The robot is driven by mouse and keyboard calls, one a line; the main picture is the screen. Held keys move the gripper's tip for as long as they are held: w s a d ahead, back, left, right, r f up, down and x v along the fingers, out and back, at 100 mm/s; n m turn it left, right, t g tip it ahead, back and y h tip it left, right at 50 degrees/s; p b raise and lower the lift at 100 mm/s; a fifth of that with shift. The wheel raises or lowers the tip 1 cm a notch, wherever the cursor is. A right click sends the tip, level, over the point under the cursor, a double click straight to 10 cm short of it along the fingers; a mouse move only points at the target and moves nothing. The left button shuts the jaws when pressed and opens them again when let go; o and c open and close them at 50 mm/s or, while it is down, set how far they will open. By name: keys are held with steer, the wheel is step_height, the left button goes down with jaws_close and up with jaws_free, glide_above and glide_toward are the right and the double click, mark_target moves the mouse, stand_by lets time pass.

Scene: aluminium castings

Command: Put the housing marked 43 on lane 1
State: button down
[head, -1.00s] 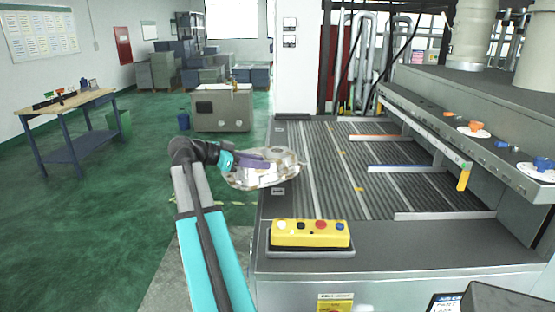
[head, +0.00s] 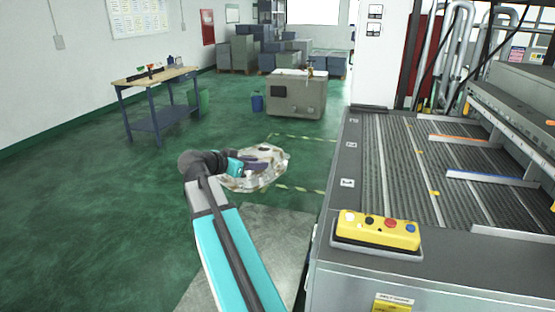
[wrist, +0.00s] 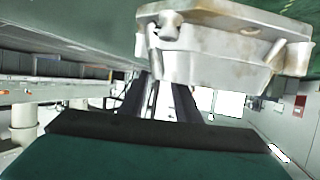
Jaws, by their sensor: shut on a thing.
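A silvery cast housing (head: 266,172) with brownish patches hangs in my gripper (head: 248,168) over the green floor, left of the conveyor table. In the wrist view the housing (wrist: 225,45) fills the upper right, with my gripper's dark fingers (wrist: 160,98) against its underside. No number can be read on it. The conveyor table has ribbed dark lanes (head: 400,165) split by pale rails. Small white plates with marks lie along its near left edge, at the lane ends (head: 347,183); the marks are too small to read surely.
A yellow button box (head: 378,231) sits on the table's front corner. A grey cabinet (head: 297,97) and a wooden-topped bench (head: 155,78) stand farther back. Blue (head: 490,177) and orange (head: 460,140) bars lie across the lanes. Open green floor lies to the left.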

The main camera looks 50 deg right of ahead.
steer(key=w+a+f+n+t+y, duration=0.2)
steer(key=w+a+n+t+y, duration=0.3)
steer(key=a, duration=0.7)
steer(key=w+a+f+n+t, duration=0.1)
steer(key=w+a+n+t, duration=0.25)
steer(key=w+a, duration=0.55)
steer(key=w+a+f+n+t+y, duration=0.25)
steer(key=w+a+n+t, duration=0.2)
steer(key=a, duration=0.95)
steer(key=w+a+r+n+y, duration=0.3)
steer(key=a+r+n+y, duration=0.2)
steer(key=a, duration=0.4)
steer(key=shift+r+t+y, duration=0.4)
steer(key=shift+r+y, duration=0.05)
steer(key=shift+y, duration=0.1)
steer(key=shift+s+a, duration=0.1)
